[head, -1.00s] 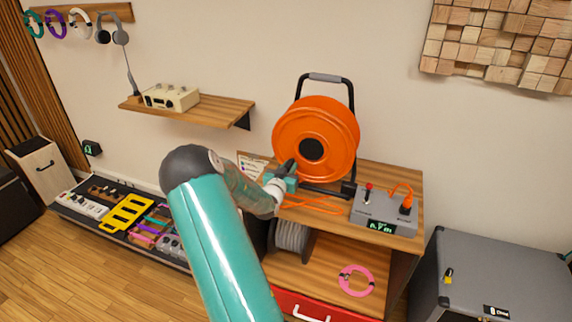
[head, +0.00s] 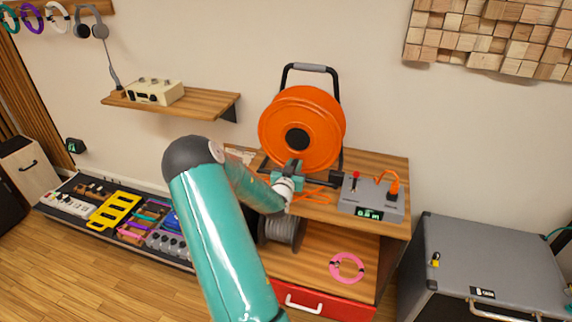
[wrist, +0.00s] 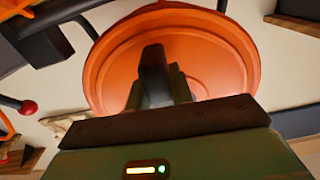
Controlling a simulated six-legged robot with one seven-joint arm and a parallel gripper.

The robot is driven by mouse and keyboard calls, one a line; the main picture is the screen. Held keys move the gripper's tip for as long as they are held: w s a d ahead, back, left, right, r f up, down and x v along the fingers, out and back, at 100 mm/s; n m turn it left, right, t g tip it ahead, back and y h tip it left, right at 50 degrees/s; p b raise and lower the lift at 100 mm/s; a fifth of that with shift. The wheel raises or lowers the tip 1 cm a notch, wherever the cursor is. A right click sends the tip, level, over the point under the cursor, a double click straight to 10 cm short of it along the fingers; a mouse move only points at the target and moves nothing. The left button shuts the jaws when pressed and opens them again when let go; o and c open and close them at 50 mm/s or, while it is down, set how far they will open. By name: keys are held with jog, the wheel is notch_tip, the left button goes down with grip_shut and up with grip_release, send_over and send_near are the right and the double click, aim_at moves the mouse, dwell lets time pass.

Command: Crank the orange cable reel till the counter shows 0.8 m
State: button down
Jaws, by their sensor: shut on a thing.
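The orange cable reel (head: 302,108) stands upright in its black frame on the wooden cabinet; its dark hub (head: 297,139) faces me. My gripper (head: 291,170) is just below the hub, shut on the black crank handle. In the wrist view the dark crank handle (wrist: 153,75) stands up between the fingers, in front of the orange reel (wrist: 215,50). The fingers and arm hide most of the crank. The counter (head: 370,214) glows green on the front of the grey box (head: 392,204), right of the reel; its digits are too small to read surely.
The grey box carries a red-tipped lever (head: 355,178) and an orange plug (head: 394,186). Orange cable lies on the cabinet top (head: 385,165). A pink cable coil (head: 347,267) lies on the shelf below. A grey amp case (head: 490,260) stands to the right.

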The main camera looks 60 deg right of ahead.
jog(key=s, duration=0.1)
jog(key=s+f, duration=0.1)
jog(key=s, duration=0.1)
jog(key=shift+d+f+g, duration=0.1)
jog(key=shift+f+g, duration=0.15)
jog(key=shift+g, duration=0.15)
jog(key=shift+s+d+r, duration=0.15)
jog(key=shift+s+r, duration=0.05)
jog(key=shift+s, duration=0.3)
jog(key=shift+s+d+r, duration=0.1)
jog(key=shift+s+r, duration=0.05)
jog(key=shift+s, duration=0.35)
jog(key=shift+s+r, duration=0.25)
jog(key=shift+s, duration=0.1)
jog(key=c, duration=1.1)
grip_release()
jog(key=shift+r, duration=0.15)
jog(key=shift+w, duration=0.2)
jog(key=shift+r, duration=0.15)
jog(key=a, duration=0.3)
jog(key=s+a, duration=0.1)
jog(key=a, duration=0.5)
jog(key=shift+s, duration=0.15)
